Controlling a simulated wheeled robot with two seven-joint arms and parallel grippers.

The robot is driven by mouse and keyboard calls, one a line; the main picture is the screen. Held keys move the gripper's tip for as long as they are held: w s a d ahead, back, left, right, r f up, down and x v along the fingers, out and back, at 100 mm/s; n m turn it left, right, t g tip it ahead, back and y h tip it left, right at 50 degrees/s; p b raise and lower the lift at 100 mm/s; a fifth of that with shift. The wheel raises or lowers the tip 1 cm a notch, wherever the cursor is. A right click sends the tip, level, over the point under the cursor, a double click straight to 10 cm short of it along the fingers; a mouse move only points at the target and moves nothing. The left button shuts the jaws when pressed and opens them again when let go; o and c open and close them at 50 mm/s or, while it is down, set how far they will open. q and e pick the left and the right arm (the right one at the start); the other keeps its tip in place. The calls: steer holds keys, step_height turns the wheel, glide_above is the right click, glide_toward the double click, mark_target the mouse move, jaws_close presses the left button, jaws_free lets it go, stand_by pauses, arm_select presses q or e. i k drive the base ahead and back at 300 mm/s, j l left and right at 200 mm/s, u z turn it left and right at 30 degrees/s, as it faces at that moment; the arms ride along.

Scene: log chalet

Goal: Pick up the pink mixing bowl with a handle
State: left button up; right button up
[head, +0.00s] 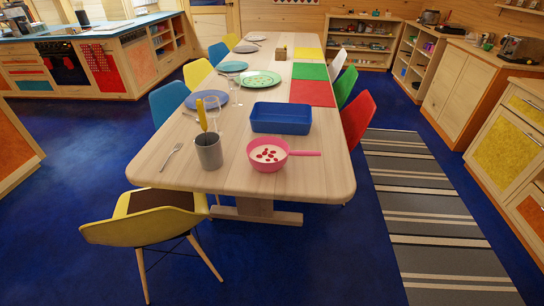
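The pink mixing bowl (267,165) stands upright near the front end of the long wooden table (230,182). Its straight pink handle (305,153) points to the right. Inside the bowl is a pale filling with several red pieces on it. Neither of my grippers shows in the head view.
A blue tray (281,127) lies just behind the bowl, and a grey utensil cup (208,155) stands to its left. A fork (171,157) lies further left. A yellow chair (145,222) stands at the table's front left. A striped rug (425,215) covers open floor on the right.

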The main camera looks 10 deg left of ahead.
mark_target(267, 154)
steer(key=i+j, duration=0.35)
steer(key=i, duration=0.15)
steer(key=i+j, duration=0.35)
steer(key=i, duration=0.15)
steer(key=k+l, duration=0.1)
steer(key=l, duration=0.25)
steer(key=k+l, duration=0.15)
steer(key=l, duration=0.15)
